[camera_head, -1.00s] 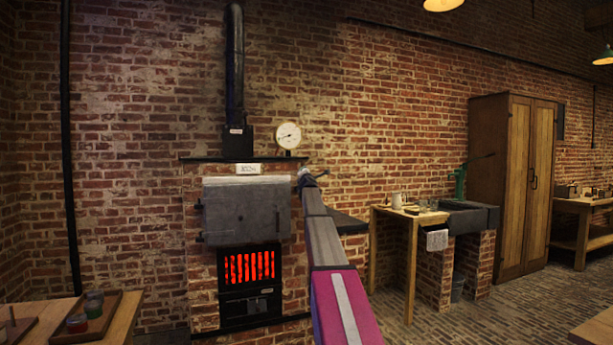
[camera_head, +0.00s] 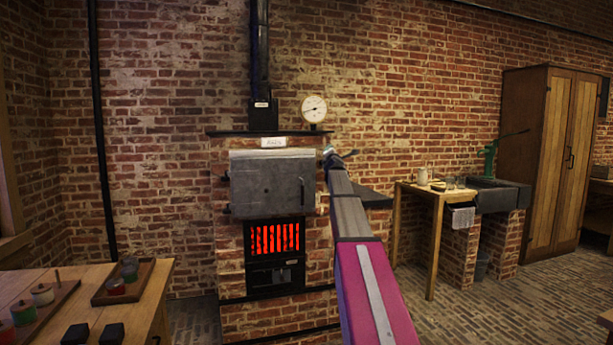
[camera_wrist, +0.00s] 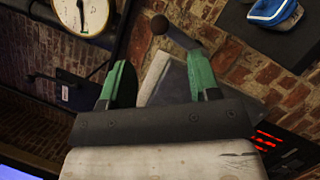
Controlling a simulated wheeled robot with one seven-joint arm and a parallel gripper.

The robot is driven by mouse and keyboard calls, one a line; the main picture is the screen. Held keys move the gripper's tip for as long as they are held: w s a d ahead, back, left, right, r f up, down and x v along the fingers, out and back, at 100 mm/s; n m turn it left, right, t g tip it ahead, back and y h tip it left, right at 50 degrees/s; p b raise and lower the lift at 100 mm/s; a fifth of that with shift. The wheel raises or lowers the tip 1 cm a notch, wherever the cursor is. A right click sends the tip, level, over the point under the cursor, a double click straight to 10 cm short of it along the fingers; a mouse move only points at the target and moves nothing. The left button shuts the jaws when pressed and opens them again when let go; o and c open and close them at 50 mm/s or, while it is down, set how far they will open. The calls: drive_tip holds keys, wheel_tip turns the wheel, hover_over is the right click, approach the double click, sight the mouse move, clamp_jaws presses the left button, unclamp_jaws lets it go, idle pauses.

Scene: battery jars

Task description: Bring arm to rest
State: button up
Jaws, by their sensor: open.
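My arm (camera_head: 365,268) stretches forward from the bottom of the head view toward the brick stove (camera_head: 230,265). My gripper (camera_head: 335,154) is small at its far end, in front of the wall just right of the stove's grey door (camera_head: 272,181). In the wrist view my gripper (camera_wrist: 160,82) shows two green fingers standing apart with nothing held between them. The grey door (camera_wrist: 170,80) appears behind the fingers, tilted in that view. Whether the fingers touch anything cannot be told, but no contact shows.
The stove's grate (camera_head: 274,238) glows red. A dial gauge (camera_head: 314,109) stands on the stove top. A wooden table (camera_head: 150,295) with trays and jars is at lower left. A sink bench (camera_head: 440,205) and a wardrobe (camera_head: 548,160) stand at right. The brick floor between is clear.

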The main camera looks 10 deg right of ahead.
drive_tip(key=s+a+f+n+g+y, duration=0.2)
drive_tip(key=s+a+f+n+y, duration=0.25)
drive_tip(key=a+f+n, duration=0.55)
drive_tip(key=s+a+f+n+g+y, duration=0.35)
drive_tip(key=s+a+f+n, duration=0.3)
drive_tip(key=f+n, duration=0.6)
drive_tip(key=s+a+f+n+g+y, duration=0.1)
drive_tip(key=s+a+f+n+y, duration=0.35)
drive_tip(key=a+f+n, duration=0.65)
drive_tip(key=s+a+f+n+g+h, duration=0.15)
drive_tip(key=s+f+n+g, duration=0.4)
drive_tip(key=s+f, duration=0.65)
drive_tip(key=s+f+n+g+h, duration=0.2)
drive_tip(key=s+f+n+g, duration=0.2)
drive_tip(key=s+f+n, duration=0.55)
drive_tip(key=s+d+f+n+g+h, duration=0.1)
drive_tip(key=s+f, duration=0.2)
drive_tip(key=s, duration=0.3)
drive_tip(key=s+d+f+n+g+h, duration=0.1)
drive_tip(key=s+f+g+h, duration=0.1)
drive_tip(key=s, duration=0.4)
drive_tip(key=shift+s+d+f+g, duration=0.3)
drive_tip(key=shift+s+d+f, duration=0.05)
drive_tip(key=shift+f, duration=0.45)
drive_tip(key=shift+n, duration=0.25)
